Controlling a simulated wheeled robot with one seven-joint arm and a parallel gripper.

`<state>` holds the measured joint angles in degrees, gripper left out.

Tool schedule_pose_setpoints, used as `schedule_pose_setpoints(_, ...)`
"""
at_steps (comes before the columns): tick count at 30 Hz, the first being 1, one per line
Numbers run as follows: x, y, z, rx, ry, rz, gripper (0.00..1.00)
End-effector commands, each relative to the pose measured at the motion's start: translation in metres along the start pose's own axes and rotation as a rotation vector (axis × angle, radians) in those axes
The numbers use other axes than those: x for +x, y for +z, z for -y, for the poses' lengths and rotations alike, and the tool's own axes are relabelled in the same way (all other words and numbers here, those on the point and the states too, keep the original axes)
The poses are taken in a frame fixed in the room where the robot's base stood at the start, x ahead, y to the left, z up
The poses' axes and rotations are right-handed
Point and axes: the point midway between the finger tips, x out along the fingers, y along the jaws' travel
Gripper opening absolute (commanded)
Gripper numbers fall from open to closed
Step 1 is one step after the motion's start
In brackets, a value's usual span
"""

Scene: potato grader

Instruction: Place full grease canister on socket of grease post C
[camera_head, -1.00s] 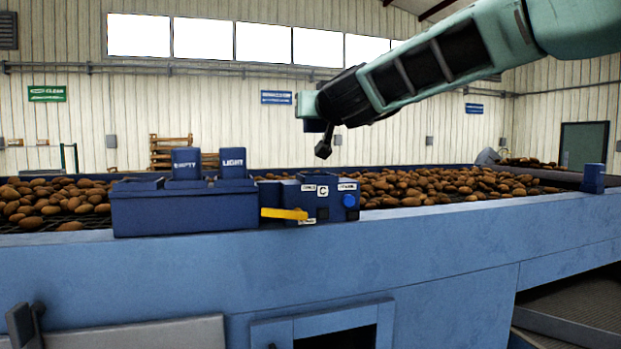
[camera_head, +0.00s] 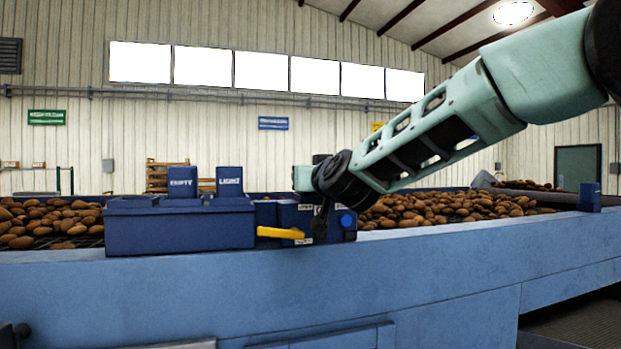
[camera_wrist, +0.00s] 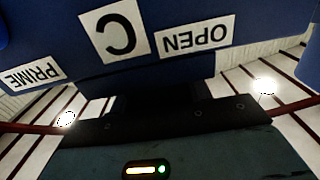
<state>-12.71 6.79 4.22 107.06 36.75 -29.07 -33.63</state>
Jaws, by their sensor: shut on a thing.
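Grease post C (camera_head: 290,213) is a dark blue block on the machine's edge, with a blue knob (camera_head: 347,221) and a yellow lever (camera_head: 281,233). The full canister cannot be picked out. My wrist and the arm hide part of the post, and the socket is not clearly visible.
A blue holder (camera_head: 180,230) left of the post carries canisters marked EMPTY (camera_head: 182,182) and LIGHT (camera_head: 229,181). Potatoes (camera_head: 425,210) lie behind on both sides. The blue machine wall (camera_head: 420,265) runs along the front.

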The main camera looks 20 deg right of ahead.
Motion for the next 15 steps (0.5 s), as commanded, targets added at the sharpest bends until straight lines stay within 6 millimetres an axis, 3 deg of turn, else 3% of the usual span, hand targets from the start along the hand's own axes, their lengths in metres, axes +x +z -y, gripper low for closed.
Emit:
schedule_pose_setpoints(4, -0.0001, 0.0035, 0.0001, 0.000, 0.000, -0.002, 0.17)
schedule_pose_setpoints(5, -0.0001, 0.0027, 0.0001, 0.000, 0.000, 0.000, 0.55)
schedule_pose_setpoints(6, -0.0001, 0.0025, 0.0002, 0.000, 0.000, 0.000, 0.66)
schedule_pose_setpoints(15, 0.0000, 0.0014, 0.0002, 0.000, 0.000, 0.000, 0.69)
